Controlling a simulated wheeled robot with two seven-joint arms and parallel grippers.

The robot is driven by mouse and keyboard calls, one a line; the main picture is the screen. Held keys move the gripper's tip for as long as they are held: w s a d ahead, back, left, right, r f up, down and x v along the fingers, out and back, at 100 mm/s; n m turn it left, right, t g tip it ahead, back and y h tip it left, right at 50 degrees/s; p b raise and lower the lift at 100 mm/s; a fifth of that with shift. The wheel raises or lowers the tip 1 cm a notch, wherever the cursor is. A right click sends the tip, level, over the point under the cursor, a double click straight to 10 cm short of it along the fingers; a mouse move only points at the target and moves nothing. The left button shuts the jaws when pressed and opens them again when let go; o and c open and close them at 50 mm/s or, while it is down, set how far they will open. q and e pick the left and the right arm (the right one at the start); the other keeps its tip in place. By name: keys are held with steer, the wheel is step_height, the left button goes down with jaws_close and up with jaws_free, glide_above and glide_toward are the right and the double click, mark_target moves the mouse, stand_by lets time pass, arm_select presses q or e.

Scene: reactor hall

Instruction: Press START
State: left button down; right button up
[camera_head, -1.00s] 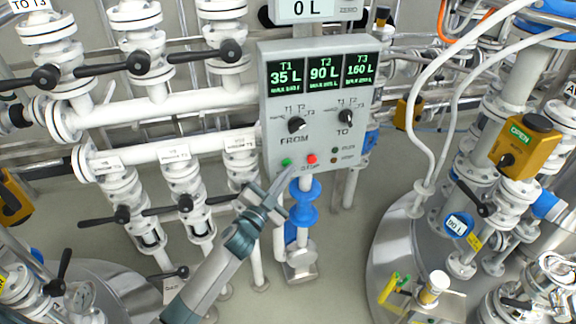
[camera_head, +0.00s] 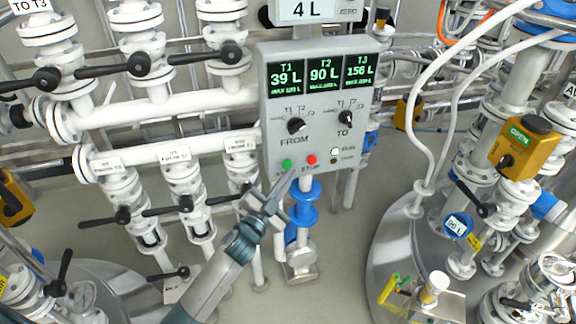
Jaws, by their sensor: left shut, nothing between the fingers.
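The grey control panel (camera_head: 320,128) stands at the centre, with the green START button (camera_head: 287,164) at its lower left and the red STOP button (camera_head: 311,160) to the right of it. My left gripper (camera_head: 284,183) is shut and empty, just below the green button, its fingertips near the panel's lower edge. I cannot tell whether it touches the panel. A lamp (camera_head: 335,152) right of the red button is lit white. The screens read T1 39 L, T2 90 L and T3 156 L. The display (camera_head: 307,9) above reads 4 L. My right gripper is not in view.
The FROM knob (camera_head: 296,125) and TO knob (camera_head: 346,118) sit above the buttons. White pipes with black-handled valves (camera_head: 186,204) fill the left. A blue fitting (camera_head: 304,203) is close behind my gripper. A steel tank (camera_head: 400,262) stands at the right.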

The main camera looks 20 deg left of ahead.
arm_select(q)
steer(key=shift+s+d, duration=0.15)
steer(key=shift+s, duration=0.05)
stand_by(0.3)
steer(key=s+d, duration=0.1)
steer(key=s, duration=0.1)
steer(key=s+d+p, duration=0.1)
steer(key=s, duration=0.1)
steer(key=shift+d, duration=0.3)
stand_by(0.5)
